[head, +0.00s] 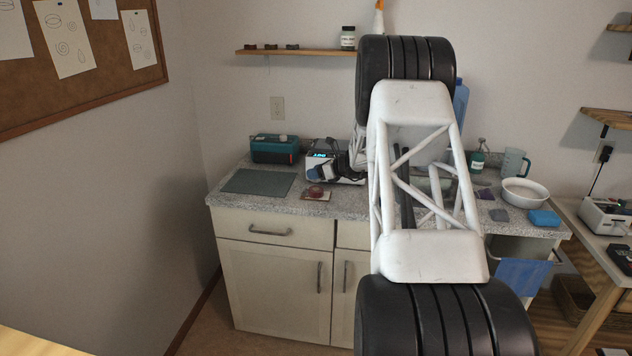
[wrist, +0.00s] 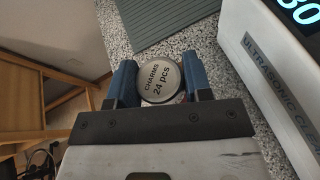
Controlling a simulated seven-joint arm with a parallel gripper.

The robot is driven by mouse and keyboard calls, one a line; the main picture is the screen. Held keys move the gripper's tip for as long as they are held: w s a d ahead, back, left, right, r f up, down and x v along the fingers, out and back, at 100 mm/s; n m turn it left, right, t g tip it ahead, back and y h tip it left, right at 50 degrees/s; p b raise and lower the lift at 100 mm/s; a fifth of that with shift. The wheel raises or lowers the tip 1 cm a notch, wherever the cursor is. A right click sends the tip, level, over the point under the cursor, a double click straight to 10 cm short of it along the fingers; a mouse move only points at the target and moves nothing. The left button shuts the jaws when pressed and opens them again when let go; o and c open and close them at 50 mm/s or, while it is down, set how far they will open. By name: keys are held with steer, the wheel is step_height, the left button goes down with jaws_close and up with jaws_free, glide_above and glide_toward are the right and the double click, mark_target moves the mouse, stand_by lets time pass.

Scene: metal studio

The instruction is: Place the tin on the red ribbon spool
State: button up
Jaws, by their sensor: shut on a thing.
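The tin (wrist: 159,78) is round with a grey lid reading "CHARMS 24 pcs". In the wrist view it sits between the blue fingers of my gripper (wrist: 160,70), which is shut on it. In the head view my gripper (head: 320,172) is low over the counter, and the tin is hard to make out there. The red ribbon spool (head: 316,191) lies on a small brown card on the counter, just below and slightly left of my gripper. In the wrist view the spool is mostly or wholly hidden. I cannot tell whether tin and spool touch.
An ultrasonic cleaner (wrist: 262,60) stands close to my gripper at the right in the wrist view. A grey-green mat (head: 259,182) lies left of the spool, with a teal box (head: 275,148) behind it. My arm covers the counter's middle. A white bowl (head: 524,192) stands further right.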

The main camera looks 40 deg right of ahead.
mark_target(317, 180)
steer(key=shift+f, duration=1.7)
steer(key=shift+f, duration=0.15)
steer(key=o, duration=0.9)
steer(key=shift+o, duration=0.2)
steer(key=shift+s+d+r, duration=0.1)
steer(key=shift+s+r, duration=0.05)
steer(key=shift+r, duration=0.05)
steer(key=v, duration=1.1)
steer(key=shift+s+d, duration=0.15)
steer(key=shift+s, duration=0.1)
steer(key=shift+r, duration=0.15)
